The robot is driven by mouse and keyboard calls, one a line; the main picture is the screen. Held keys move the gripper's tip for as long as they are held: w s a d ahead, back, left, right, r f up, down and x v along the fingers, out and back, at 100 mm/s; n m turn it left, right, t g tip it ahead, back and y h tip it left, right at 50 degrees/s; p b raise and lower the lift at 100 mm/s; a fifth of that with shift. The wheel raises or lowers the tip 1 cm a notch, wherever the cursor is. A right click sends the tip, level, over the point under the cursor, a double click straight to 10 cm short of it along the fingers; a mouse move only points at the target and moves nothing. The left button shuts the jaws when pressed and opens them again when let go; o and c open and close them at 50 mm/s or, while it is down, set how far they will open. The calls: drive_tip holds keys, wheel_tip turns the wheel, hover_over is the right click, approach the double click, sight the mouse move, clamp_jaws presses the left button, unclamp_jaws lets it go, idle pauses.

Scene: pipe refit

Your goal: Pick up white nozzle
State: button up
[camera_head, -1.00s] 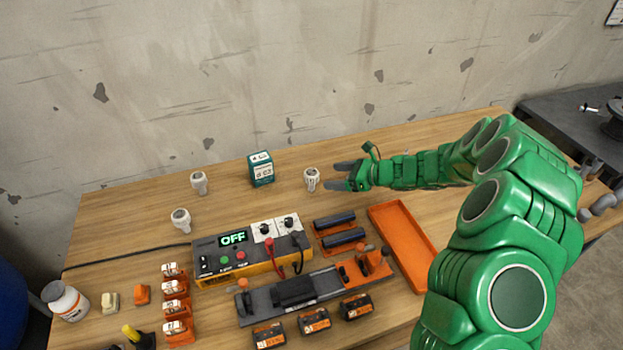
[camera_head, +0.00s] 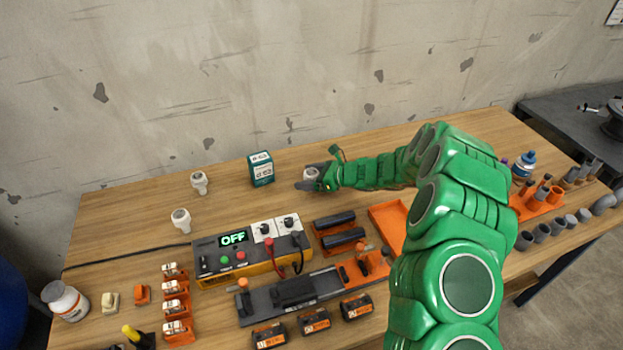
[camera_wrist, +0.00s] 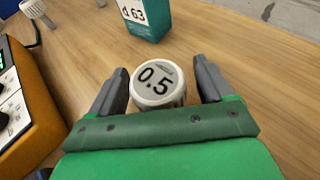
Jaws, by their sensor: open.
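A white nozzle (camera_wrist: 158,86) marked "0.5" stands upright on the wooden table, between the two open fingers of my gripper (camera_wrist: 161,88) in the wrist view. There is a gap on each side of it, wider on the right. In the head view this nozzle (camera_head: 311,173) is partly hidden by my gripper (camera_head: 312,178), which reaches in from the right. Two more white nozzles stand to the left in the head view, one at the back (camera_head: 199,183) and one nearer the front (camera_head: 181,220).
A teal box (camera_head: 261,169) stands just left of my gripper. The power unit (camera_head: 250,256), showing "OFF", is in front, beside black cylinders in an orange holder (camera_head: 334,243). An orange tray (camera_head: 388,219) is partly behind my arm. The back wall is close behind the table.

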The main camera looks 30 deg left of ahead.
drive_tip(key=shift+a+f, duration=0.1)
drive_tip(key=shift+a, duration=0.25)
drive_tip(key=c, duration=1)
